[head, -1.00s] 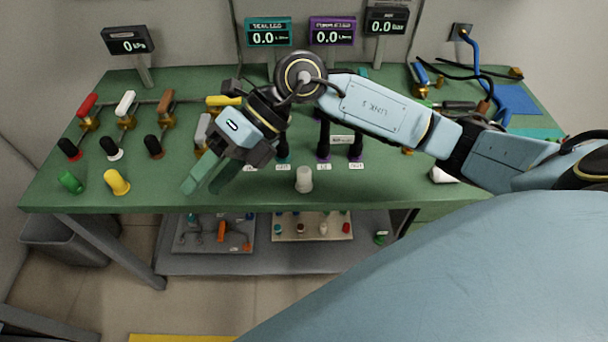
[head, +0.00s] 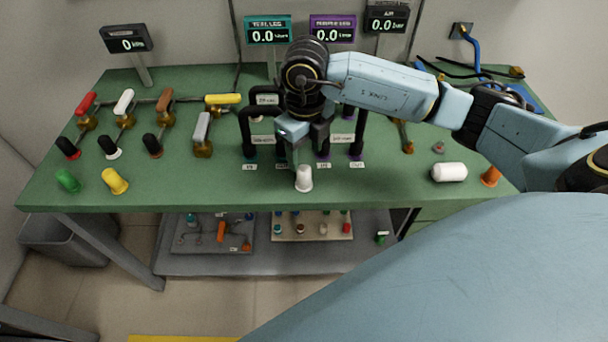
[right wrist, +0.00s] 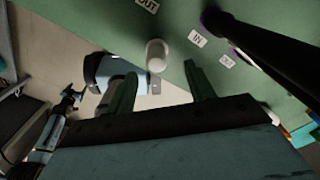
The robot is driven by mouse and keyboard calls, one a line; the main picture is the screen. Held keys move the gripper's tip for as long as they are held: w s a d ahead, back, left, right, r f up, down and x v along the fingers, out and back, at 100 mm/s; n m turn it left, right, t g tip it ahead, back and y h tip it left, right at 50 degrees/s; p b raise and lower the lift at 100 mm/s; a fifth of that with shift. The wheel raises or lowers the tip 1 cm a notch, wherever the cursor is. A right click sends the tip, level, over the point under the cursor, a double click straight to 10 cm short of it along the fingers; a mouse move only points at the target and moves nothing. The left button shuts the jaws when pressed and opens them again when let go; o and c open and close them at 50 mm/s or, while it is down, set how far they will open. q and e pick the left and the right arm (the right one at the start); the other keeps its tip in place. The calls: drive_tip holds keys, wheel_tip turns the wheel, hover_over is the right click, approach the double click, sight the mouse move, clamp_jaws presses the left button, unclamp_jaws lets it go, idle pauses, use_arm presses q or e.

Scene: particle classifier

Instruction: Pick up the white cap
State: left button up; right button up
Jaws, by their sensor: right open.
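The white cap (head: 304,179) stands upright near the front edge of the green bench, in front of the labelled ports. My right gripper (head: 304,157) points down just behind and above it in the head view. In the right wrist view the white cap (right wrist: 156,55) shows just beyond and between the two green fingertips of my right gripper (right wrist: 160,72). The fingers are apart and nothing is between them; I cannot tell the exact height gap. My left gripper is not recognisable in either view.
Black pipes (head: 356,125) stand close behind and beside the gripper. A white cylinder (head: 450,172) lies at the right by an orange piece (head: 490,176). The bench front between is clear.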

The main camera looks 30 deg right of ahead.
sight(304, 168)
drive_tip(key=shift+f, duration=0.5)
drive_tip(key=f, duration=0.4)
drive_tip(key=shift+s+a+f, duration=0.15)
drive_tip(key=shift+a+f, duration=0.15)
use_arm(q)
drive_tip(key=shift+w+a+f, duration=0.15)
drive_tip(key=shift+a+f, duration=0.05)
drive_tip(key=shift+a, duration=0.3)
use_arm(e)
drive_tip(key=shift+c, duration=0.3)
drive_tip(key=c, duration=0.9)
wheel_tip(304, 168, up, 9)
drive_tip(key=shift+r+p, duration=0.1)
drive_tip(key=shift+p, duration=0.2)
use_arm(q)
drive_tip(key=shift+w+d+r, duration=0.1)
drive_tip(key=shift+d+r, duration=0.2)
drive_tip(key=shift+d, duration=0.2)
drive_tip(key=shift+d+r, duration=0.25)
drive_tip(key=shift+d, duration=0.2)
use_arm(e)
drive_tip(key=shift+r, duration=0.45)
